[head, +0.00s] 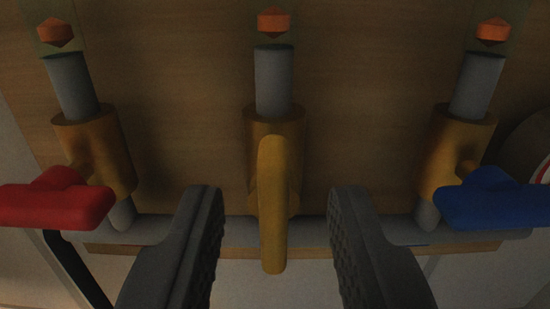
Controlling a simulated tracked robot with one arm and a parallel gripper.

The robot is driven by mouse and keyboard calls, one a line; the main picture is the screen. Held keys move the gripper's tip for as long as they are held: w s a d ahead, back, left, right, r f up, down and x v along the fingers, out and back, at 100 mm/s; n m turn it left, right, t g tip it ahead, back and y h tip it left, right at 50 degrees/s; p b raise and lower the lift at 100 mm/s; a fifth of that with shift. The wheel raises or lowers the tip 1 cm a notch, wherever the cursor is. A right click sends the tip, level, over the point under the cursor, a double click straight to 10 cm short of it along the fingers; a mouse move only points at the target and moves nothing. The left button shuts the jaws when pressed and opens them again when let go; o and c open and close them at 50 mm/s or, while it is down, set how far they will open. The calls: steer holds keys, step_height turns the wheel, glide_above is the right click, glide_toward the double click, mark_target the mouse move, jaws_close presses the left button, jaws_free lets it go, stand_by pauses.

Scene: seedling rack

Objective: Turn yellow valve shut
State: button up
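The yellow valve handle (272,200) is in the middle of the head view. It points up and down in the picture, in line with its grey pipe (274,80), over a brass-coloured valve body (291,130). My gripper (275,215) is open, with one dark ribbed finger on each side of the yellow handle. There is a clear gap between the handle and each finger in the picture. How far the fingertips are from the handle in depth I cannot tell.
A red valve handle (55,202) at the left and a blue one (495,203) at the right both lie crosswise to their pipes. An orange piece (274,21) sits above each pipe. A grey horizontal pipe (238,232) runs below, against a wooden board (180,100).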

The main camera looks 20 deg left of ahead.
steer(key=shift+x, duration=1)
jaws_close()
